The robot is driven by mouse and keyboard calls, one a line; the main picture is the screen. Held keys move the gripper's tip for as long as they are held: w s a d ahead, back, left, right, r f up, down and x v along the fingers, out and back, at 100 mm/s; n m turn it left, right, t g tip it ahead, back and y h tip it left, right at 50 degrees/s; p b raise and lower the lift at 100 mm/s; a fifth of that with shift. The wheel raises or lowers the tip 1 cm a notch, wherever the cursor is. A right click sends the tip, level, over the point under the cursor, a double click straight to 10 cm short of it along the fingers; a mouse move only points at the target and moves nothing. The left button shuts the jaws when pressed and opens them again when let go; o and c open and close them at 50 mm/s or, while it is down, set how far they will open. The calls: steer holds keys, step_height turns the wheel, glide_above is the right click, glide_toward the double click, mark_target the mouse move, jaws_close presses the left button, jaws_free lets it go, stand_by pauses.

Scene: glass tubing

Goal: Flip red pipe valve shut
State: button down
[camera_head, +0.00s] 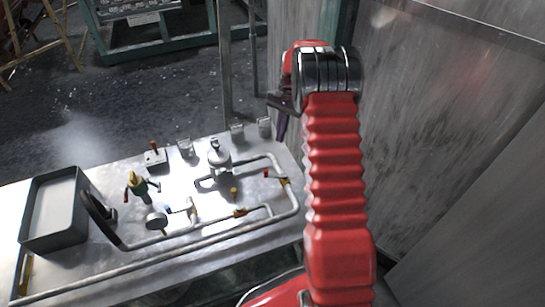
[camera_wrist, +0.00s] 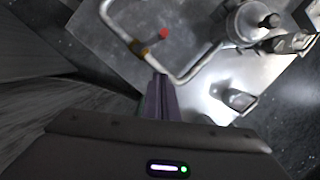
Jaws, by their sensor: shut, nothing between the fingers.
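The pipe valve with a small red handle (camera_head: 267,174) sits on the looped pipe at the right side of the metal bench, beside a yellow-orange fitting (camera_head: 284,181). In the wrist view the red handle (camera_wrist: 163,33) is a small red spot near the top, with the brass-coloured fitting (camera_wrist: 139,48) to its lower left. My gripper (camera_wrist: 160,78) is shut and empty, its dark purple fingers pointing toward the pipe but apart from the handle in the picture. In the head view my gripper (camera_head: 281,125) is mostly hidden behind my red arm.
The metal bench (camera_head: 110,270) also carries a grey bin (camera_head: 56,212), a round metal vessel (camera_head: 219,158), a yellow-green valve (camera_head: 137,184), a blue-handled valve (camera_head: 168,209) and a red-tipped lever (camera_head: 154,146). A scuffed grey wall (camera_head: 430,130) stands close on the right.

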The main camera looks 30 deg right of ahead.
steer(key=x, duration=1)
steer(key=shift+s+a, duration=0.5)
steer(key=shift+a, duration=0.4)
steer(key=shift+s+a, duration=0.5)
steer(key=shift+a, duration=0.35)
